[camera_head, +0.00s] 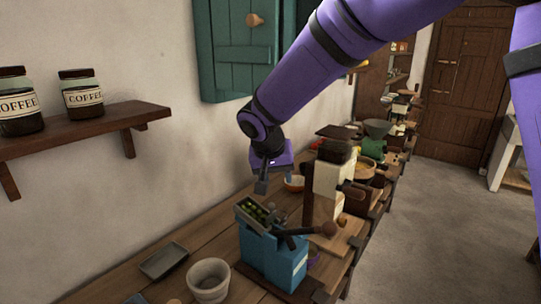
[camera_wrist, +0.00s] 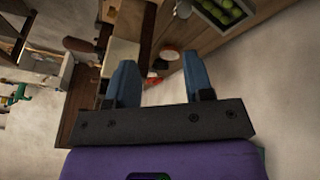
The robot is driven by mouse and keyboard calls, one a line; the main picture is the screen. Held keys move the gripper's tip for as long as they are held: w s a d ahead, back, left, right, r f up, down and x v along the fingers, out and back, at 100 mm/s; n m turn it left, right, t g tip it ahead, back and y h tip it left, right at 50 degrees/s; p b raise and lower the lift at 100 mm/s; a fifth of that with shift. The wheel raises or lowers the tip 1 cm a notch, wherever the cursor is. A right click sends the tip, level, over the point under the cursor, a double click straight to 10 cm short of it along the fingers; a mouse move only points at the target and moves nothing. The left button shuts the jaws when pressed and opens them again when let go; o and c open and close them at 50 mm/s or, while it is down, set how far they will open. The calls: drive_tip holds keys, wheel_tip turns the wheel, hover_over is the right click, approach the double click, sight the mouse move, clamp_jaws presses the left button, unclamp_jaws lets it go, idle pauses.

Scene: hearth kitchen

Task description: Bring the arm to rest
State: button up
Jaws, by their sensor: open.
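My purple arm reaches in from the upper right in the head view. My gripper (camera_head: 262,186) hangs above the wooden counter, behind the blue machine with green pieces in its top tray. In the wrist view my gripper (camera_wrist: 161,80) shows two blue-grey fingers spread apart, with nothing between them. The fingertips appear clear of the things below. The head view shows the gripper small and partly dark, so its exact height over the counter is hard to tell.
The blue machine (camera_head: 285,262) stands at the counter's front. A cream machine (camera_head: 326,185) and a green grinder (camera_head: 373,143) stand farther back. A grey pot (camera_head: 209,283) and a tray (camera_head: 163,260) are at the left. A shelf (camera_head: 80,130) holds two coffee jars. The floor (camera_head: 440,220) is open.

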drive_tip(key=s+d+r+y, duration=0.1)
drive_tip(key=s+d+r, duration=0.45)
drive_tip(key=d, duration=0.45)
drive_tip(key=s+d+r+y, duration=0.1)
drive_tip(key=s+d+r, duration=0.45)
drive_tip(key=d, duration=0.55)
drive_tip(key=s+d, duration=0.4)
drive_tip(key=s, duration=0.5)
drive_tip(key=s+d+r+t, duration=0.1)
drive_tip(key=s+d, duration=0.4)
drive_tip(key=s, duration=0.4)
drive_tip(key=shift+s+r, duration=0.15)
drive_tip(key=shift+s, duration=0.05)
